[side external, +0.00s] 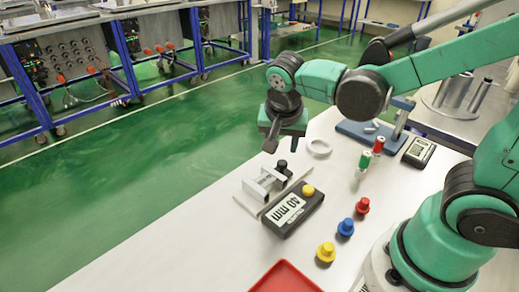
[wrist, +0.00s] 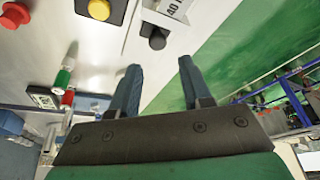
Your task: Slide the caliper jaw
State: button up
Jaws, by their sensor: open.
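The caliper (side external: 262,190) lies on the white table, a pale base with upright metal jaws and a black knob (side external: 283,168) at its far end. Beside it is a black box (side external: 284,216) reading "40 mm" with a yellow button (side external: 308,190) on top. My gripper (side external: 272,142) is above and behind the caliper, apart from it. In the wrist view my gripper (wrist: 159,72) has its two blue fingers apart with nothing between them. The caliper (wrist: 172,8), marked "40", and its black knob (wrist: 154,36) show at the top edge, partly cut off.
Red (side external: 362,206), blue (side external: 346,227) and yellow (side external: 326,252) knobbed pieces stand to the right. A red tray (side external: 284,278) is at the front. A white ring (side external: 318,147), green and red cylinders (side external: 365,160) and a blue stand (side external: 372,135) are at the back.

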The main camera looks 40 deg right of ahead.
aim_at(283, 162)
jog(key=shift+w+f+m+g+h, duration=0.3)
jog(key=shift+f+m+g, duration=0.15)
jog(key=shift+m, duration=0.65)
jog(key=shift+d+f, duration=0.1)
jog(key=shift+f, duration=0.2)
jog(key=shift+x, duration=2.6)
grip_shut()
jog(key=shift+d, duration=0.1)
